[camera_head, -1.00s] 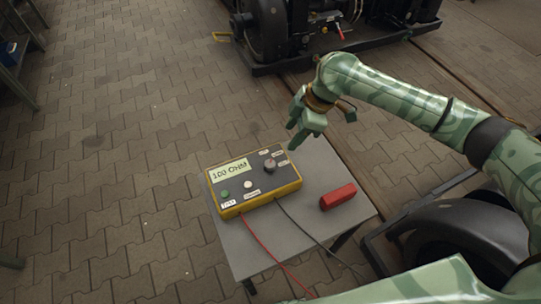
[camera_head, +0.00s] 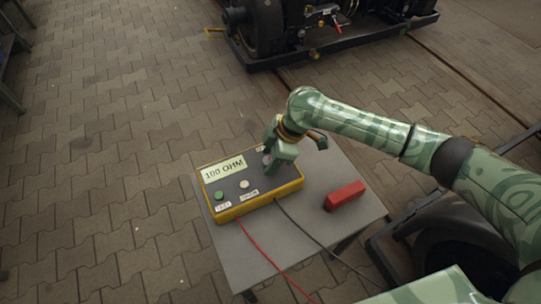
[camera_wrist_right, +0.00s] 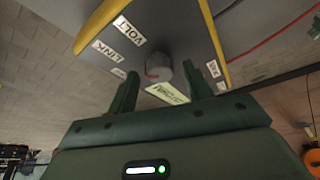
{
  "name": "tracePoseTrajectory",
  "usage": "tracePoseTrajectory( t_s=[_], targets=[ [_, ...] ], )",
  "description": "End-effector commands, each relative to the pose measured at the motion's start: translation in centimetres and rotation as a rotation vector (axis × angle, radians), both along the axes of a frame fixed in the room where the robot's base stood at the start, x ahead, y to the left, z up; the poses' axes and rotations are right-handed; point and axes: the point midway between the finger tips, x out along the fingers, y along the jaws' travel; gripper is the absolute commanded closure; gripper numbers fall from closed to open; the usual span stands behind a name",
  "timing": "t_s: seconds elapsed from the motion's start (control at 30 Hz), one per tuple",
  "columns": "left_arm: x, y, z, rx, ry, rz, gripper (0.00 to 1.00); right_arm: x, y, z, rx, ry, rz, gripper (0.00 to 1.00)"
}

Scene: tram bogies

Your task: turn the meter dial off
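The yellow-edged meter (camera_head: 250,190) lies on a small grey table, its display (camera_head: 223,169) reading "100 OHM". My right gripper (camera_head: 272,165) is over the meter's far right part and largely hides the dial. In the right wrist view the round grey dial (camera_wrist_right: 158,72), with a red mark, shows between the two separated fingertips of my right gripper (camera_wrist_right: 163,72). Gaps show on both sides of the dial, so the gripper is open and not shut on it. A "VOLT" label (camera_wrist_right: 129,30) is near the dial. My left gripper is not in view.
A red block (camera_head: 345,195) lies on the grey table (camera_head: 250,262), right of the meter. A red lead (camera_head: 262,258) and a black lead (camera_head: 312,238) run from the meter across the table. A dark bogie (camera_head: 320,30) stands at the back.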

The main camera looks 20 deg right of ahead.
Motion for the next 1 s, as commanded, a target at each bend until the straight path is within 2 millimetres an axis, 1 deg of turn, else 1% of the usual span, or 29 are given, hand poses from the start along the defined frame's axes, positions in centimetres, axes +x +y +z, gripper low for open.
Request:
tracePoseTrajectory(
  t_s=[0.03,0.07,0.1,0.13,0.17,0.4,0.57,0.77,1.0],
  targets=[
    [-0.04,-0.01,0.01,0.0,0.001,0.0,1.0,0.0,0.0,0.01,0.0,0.0,0.0,0.61],
    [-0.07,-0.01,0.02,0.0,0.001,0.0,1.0,0.0,0.0,0.01,0.0,0.0,0.0,0.69],
    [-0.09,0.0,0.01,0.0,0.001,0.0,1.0,0.0,-0.01,0.01,0.0,0.0,0.0,0.8],
    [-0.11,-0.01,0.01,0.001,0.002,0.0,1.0,0.0,-0.01,0.01,0.0,0.0,0.0,0.89],
    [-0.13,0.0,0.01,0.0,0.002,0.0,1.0,0.0,-0.01,0.01,0.0,0.0,0.0,0.95],
    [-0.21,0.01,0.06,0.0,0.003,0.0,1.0,0.02,-0.02,0.03,0.0,0.001,0.009,0.94],
    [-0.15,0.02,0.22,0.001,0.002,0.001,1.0,0.07,-0.02,0.06,0.0,0.0,0.056,0.94],
    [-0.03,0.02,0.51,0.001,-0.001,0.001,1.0,0.12,-0.05,0.04,-0.001,0.001,0.18,0.94],
    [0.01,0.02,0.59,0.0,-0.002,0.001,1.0,0.26,0.02,-0.04,0.0,0.002,0.387,0.94]
  ],
)
